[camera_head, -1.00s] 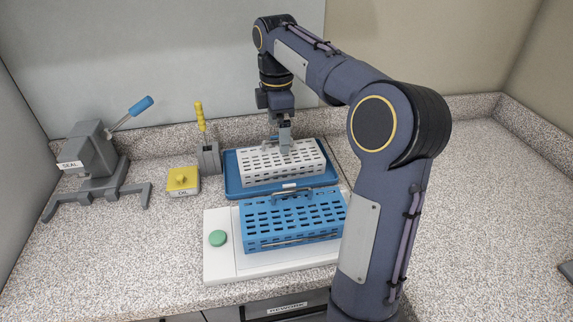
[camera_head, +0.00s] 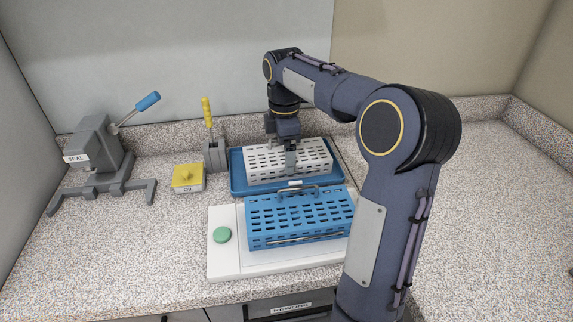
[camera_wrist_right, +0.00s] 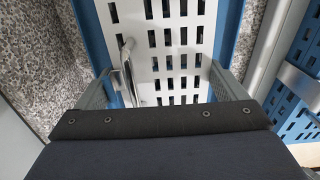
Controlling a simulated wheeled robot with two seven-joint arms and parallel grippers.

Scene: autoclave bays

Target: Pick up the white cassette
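The white cassette (camera_head: 312,153), a slotted box, sits in a blue tray (camera_head: 238,182) at the back of the counter. It also fills the middle of the right wrist view (camera_wrist_right: 180,50), with a metal handle (camera_wrist_right: 128,70) toward its left side. My right gripper (camera_head: 289,160) is down at the white cassette and hides part of it. In the right wrist view its two fingers (camera_wrist_right: 160,82) are wide apart, with the cassette's top and handle between them. I cannot tell whether they touch it. My left gripper is not in view.
A blue cassette (camera_head: 300,217) with a metal handle stands on a white base with a green button (camera_head: 222,234), just in front of the tray. Left are a yellow box (camera_head: 188,178), a grey holder (camera_head: 215,156) and a grey sealer (camera_head: 97,155). The right counter is clear.

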